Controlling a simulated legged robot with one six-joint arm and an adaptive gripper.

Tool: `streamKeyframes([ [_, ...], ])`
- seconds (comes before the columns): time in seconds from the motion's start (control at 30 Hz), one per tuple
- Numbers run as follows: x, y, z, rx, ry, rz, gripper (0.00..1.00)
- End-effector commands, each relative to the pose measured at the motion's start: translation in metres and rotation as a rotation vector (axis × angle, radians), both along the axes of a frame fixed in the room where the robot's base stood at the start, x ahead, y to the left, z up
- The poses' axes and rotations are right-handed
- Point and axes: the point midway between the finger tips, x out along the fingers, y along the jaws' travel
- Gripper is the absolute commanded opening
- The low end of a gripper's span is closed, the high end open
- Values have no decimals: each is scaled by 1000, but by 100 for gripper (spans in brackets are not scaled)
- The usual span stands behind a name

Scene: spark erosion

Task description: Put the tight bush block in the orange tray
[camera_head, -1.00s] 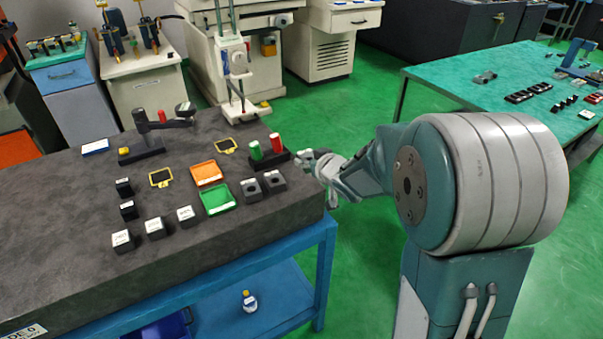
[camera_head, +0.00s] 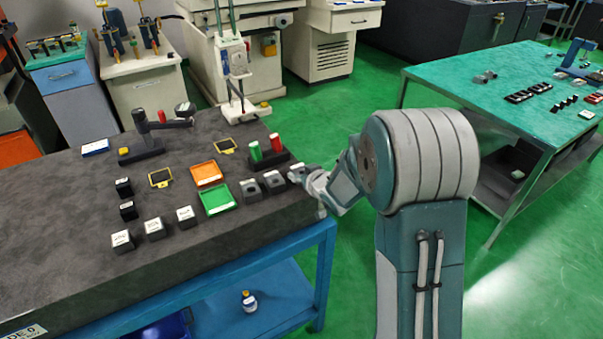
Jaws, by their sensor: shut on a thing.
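The orange tray (camera_head: 206,173) lies empty on the dark stone table, just behind the green tray (camera_head: 217,200). Two dark grey blocks with a round hole on top, the left one (camera_head: 251,190) and the right one (camera_head: 274,182), stand right of the green tray. My gripper (camera_head: 298,174) is low over the table's right end, just right of these blocks. It is shut on a small block there, which the fingers mostly hide. I cannot tell whether that block still touches the table. No label is readable, so I cannot confirm which block is the tight one.
A stand with a green cylinder (camera_head: 255,151) and a red cylinder (camera_head: 276,143) stands close behind the gripper. Several labelled blocks (camera_head: 155,229) stand left of the trays.

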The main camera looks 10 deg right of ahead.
Motion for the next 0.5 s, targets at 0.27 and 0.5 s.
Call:
streamKeyframes([
  [0.27, 0, 0, -3, 0, 0, 0, 97],
  [0.5, 0, 0, -3, 0, 1, 0, 97],
])
